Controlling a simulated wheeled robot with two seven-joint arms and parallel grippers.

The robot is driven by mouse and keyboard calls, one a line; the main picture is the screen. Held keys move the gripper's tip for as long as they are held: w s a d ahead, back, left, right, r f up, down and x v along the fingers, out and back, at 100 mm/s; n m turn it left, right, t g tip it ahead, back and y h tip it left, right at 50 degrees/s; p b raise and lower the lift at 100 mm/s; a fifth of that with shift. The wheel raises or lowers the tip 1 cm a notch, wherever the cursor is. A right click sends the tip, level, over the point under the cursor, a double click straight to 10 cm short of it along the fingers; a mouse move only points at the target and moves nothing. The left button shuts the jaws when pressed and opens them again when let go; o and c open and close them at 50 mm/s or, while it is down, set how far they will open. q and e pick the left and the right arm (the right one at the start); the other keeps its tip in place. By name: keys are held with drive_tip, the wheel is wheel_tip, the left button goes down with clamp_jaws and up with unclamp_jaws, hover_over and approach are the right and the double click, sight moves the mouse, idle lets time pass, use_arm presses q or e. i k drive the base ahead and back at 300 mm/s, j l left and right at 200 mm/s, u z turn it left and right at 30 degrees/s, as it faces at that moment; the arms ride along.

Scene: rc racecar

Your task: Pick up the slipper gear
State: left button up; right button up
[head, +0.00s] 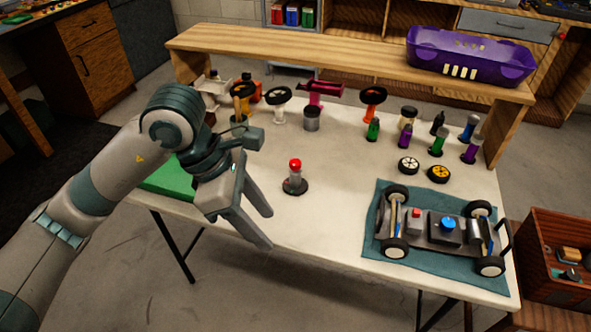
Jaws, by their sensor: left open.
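My left gripper (266,230) is open and empty. It hangs over the front left edge of the white table (330,222), with its fingers pointing down and right. I cannot tell for certain which part is the slipper gear. Round dark-rimmed parts on small stands are at the back: one with a light stem (278,97), one on an orange stand (374,96). Two small discs, one white-centred (408,166) and one yellow-centred (438,173), lie on the table at right. All are apart from my gripper. My right gripper is not in view.
A red-topped post on a dark base (295,180) stands just right of my gripper. The car chassis (440,235) sits on a teal mat (375,250) at right. Several coloured bottles stand behind it. A raised wooden shelf (340,65) holds a purple basket (468,58).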

sight(294, 186)
drive_tip(key=i, duration=1)
